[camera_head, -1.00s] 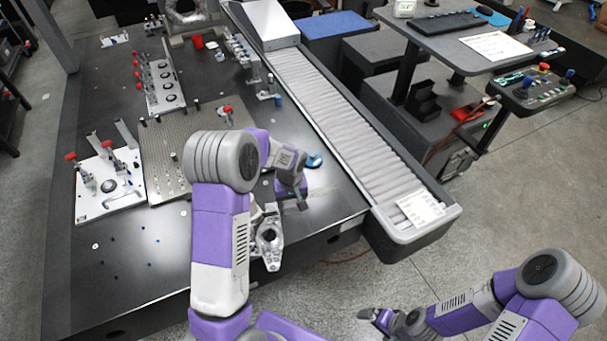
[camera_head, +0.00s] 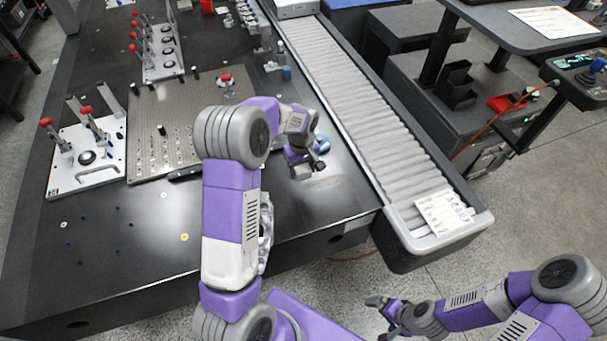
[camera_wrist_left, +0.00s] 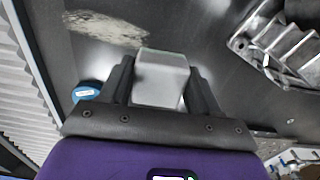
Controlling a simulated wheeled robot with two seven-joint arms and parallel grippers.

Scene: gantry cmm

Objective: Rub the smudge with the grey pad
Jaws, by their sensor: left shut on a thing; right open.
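The smudge is a pale, streaky patch on the dark table, seen in the left wrist view (camera_wrist_left: 105,30) and in the head view (camera_head: 322,183). My left gripper (camera_head: 306,168) is shut on the grey pad, a light grey block between its fingers in the left wrist view (camera_wrist_left: 160,80). The pad is beside the smudge, not over it. I cannot tell how far it is above the table. My right gripper (camera_head: 376,306) is open and empty, low in front of the table and off to the right.
A round blue-topped item (camera_head: 323,143) stands close to my left gripper and also shows in the left wrist view (camera_wrist_left: 86,91). A metal casting (camera_wrist_left: 285,45) lies nearby, mostly behind my arm in the head view. A roller conveyor (camera_head: 365,120) borders the table's right side.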

